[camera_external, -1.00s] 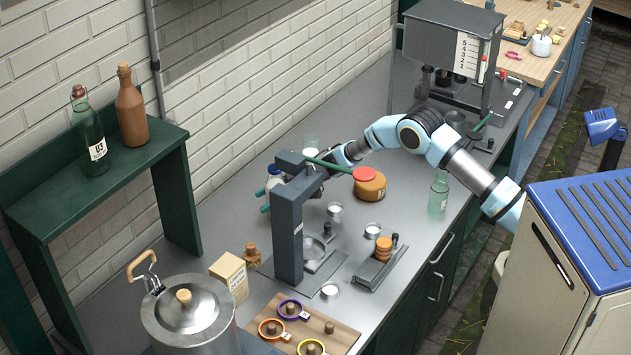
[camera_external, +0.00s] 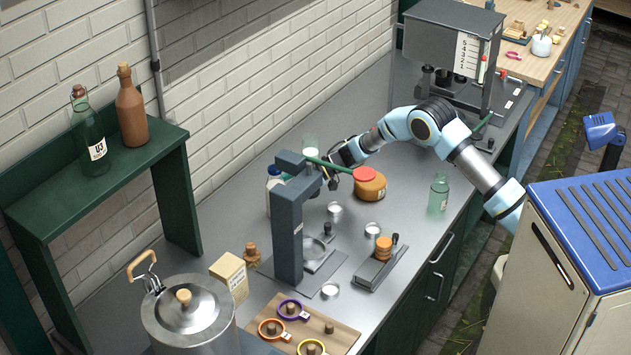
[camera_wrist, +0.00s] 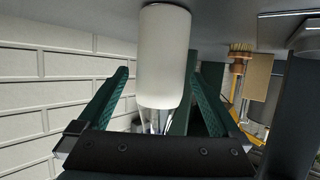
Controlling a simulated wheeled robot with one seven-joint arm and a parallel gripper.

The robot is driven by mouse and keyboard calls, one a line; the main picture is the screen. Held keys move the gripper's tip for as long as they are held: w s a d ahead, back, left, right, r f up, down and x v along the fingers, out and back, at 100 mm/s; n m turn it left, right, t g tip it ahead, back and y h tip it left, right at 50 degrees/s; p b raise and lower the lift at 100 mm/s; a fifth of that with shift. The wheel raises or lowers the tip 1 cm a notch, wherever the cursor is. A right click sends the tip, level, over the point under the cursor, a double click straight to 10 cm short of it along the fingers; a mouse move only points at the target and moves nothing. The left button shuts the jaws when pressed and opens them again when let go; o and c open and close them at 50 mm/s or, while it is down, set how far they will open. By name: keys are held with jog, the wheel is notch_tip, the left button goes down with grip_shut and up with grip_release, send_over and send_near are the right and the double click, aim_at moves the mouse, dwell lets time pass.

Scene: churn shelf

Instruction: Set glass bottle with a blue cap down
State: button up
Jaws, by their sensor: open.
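The glass bottle (camera_external: 272,190) has a white body and a bluish cap. It stands upright on the grey counter behind the dark press, which hides part of it. In the wrist view the white bottle (camera_wrist: 163,60) appears inverted, with its clear neck at the bottom of the picture, framed between my two green fingers. My gripper (camera_wrist: 158,75) is open, with gaps on both sides of the bottle. In the external view my gripper (camera_external: 290,178) is to the right of the bottle, partly hidden by the press, and seems apart from it.
The dark press (camera_external: 289,235) stands just in front of the bottle. A red-lidded jar (camera_external: 370,185), a clear glass (camera_external: 311,147) and small metal cups (camera_external: 335,210) are near my arm. A green glass bottle (camera_external: 439,194) stands to the right. Brick wall (camera_external: 230,110) lies behind.

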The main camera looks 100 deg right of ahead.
jog(key=b+v, duration=0.1)
jog(key=v, duration=0.5)
jog(key=shift+s, duration=0.35)
jog(key=shift+r, duration=0.15)
